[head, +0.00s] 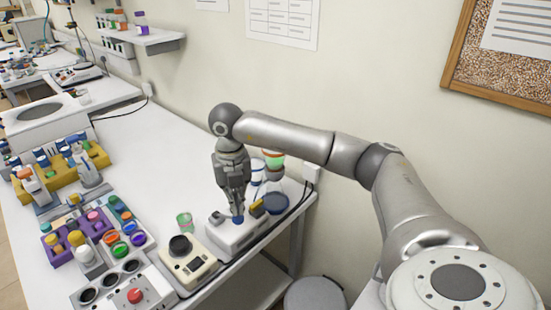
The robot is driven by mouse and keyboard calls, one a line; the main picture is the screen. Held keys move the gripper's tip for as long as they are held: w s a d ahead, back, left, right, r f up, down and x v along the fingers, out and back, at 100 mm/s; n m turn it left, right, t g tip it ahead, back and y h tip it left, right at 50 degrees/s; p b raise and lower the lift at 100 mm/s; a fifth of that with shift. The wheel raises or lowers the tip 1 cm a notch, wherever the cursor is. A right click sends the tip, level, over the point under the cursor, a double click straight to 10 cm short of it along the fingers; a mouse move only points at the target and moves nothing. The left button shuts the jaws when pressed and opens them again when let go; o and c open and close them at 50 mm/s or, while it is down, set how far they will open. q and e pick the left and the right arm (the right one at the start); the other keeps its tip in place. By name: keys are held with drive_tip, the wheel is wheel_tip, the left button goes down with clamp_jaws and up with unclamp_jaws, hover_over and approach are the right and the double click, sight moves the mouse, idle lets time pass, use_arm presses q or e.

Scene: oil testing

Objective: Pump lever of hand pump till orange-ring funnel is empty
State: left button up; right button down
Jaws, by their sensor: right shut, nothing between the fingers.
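My right gripper (237,208) points down over a white device (228,238) near the table's right edge. Its fingers are shut with nothing between them. The fingertips are right at a small blue part (238,220) on that device; I cannot tell whether they touch. A yellow piece (257,208) sticks up beside it. The hand pump's lever cannot be made out for sure. Behind the gripper stands an orange-and-green vessel (273,160), which may be the orange-ring funnel; its level cannot be read and it is partly hidden. My left gripper is not in view.
A beige device with a black round top (180,246) and a small green cup (185,222) stand left of the white device. A purple rack (70,243), colored rings and a yellow rack (95,155) crowd the left. The table's middle (150,150) is clear.

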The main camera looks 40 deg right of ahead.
sight(242, 219)
drive_tip(key=shift+f, duration=0.15)
drive_tip(key=shift+f+b, duration=0.85)
drive_tip(key=shift+f, duration=0.15)
drive_tip(key=shift+s+f, duration=0.1)
drive_tip(key=shift+f, duration=0.1)
drive_tip(key=shift+s+f+b, duration=0.35)
drive_tip(key=shift+f+b, duration=0.2)
drive_tip(key=shift+f, duration=0.1)
drive_tip(key=shift+s+f+b, duration=0.3)
drive_tip(key=shift+f+b, duration=0.25)
drive_tip(key=shift+f, duration=0.25)
